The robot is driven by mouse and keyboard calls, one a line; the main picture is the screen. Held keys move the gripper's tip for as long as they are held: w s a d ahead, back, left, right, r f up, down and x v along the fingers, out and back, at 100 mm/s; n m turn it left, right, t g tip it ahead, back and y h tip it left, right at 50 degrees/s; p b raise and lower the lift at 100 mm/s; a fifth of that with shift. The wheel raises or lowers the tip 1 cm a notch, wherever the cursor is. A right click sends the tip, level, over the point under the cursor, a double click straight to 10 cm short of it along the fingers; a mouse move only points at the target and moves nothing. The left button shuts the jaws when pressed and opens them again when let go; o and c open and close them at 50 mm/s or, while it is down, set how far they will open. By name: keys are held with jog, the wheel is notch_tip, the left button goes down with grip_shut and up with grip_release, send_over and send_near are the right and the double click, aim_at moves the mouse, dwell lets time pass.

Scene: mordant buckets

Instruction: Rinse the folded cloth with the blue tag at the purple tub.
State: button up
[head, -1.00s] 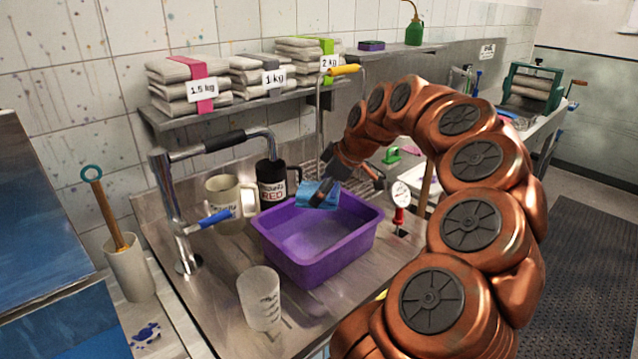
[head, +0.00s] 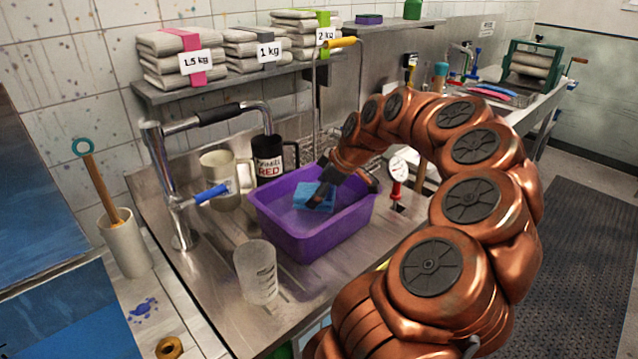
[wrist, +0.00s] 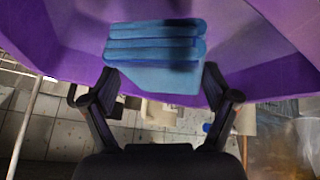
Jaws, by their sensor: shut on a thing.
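The purple tub (head: 325,238) stands on the steel sink counter, and its purple inside surrounds the cloth in the wrist view (wrist: 65,60). My gripper (head: 318,193) reaches down into the tub and is shut on a folded blue cloth (head: 308,200). In the wrist view the cloth (wrist: 155,45) shows several stacked folds and a paler blue face between my fingers (wrist: 158,75). A separate tag on it cannot be made out. Whether the cloth touches the tub's floor is unclear.
A chrome tap (head: 170,190) with a blue lever stands left of the tub. A beige mug (head: 218,182) and a black mug (head: 268,163) are behind it, a clear beaker (head: 256,272) in front. A gauge (head: 397,170) stands right.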

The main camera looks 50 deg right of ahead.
jog(key=shift+f, duration=2.3)
jog(key=shift+w+a+b, duration=0.3)
jog(key=shift+w+b, duration=0.05)
jog(key=shift+b, duration=0.35)
jog(key=shift+s+d, duration=0.1)
jog(key=shift+s+d+b, duration=0.45)
jog(key=shift+s+b, duration=0.1)
jog(key=shift+b, duration=0.2)
jog(key=shift+a, duration=0.1)
jog(key=shift+w+a+b, duration=0.3)
jog(key=shift+w+a, duration=0.15)
jog(key=shift+w, duration=0.2)
jog(key=shift+s+d, duration=0.15)
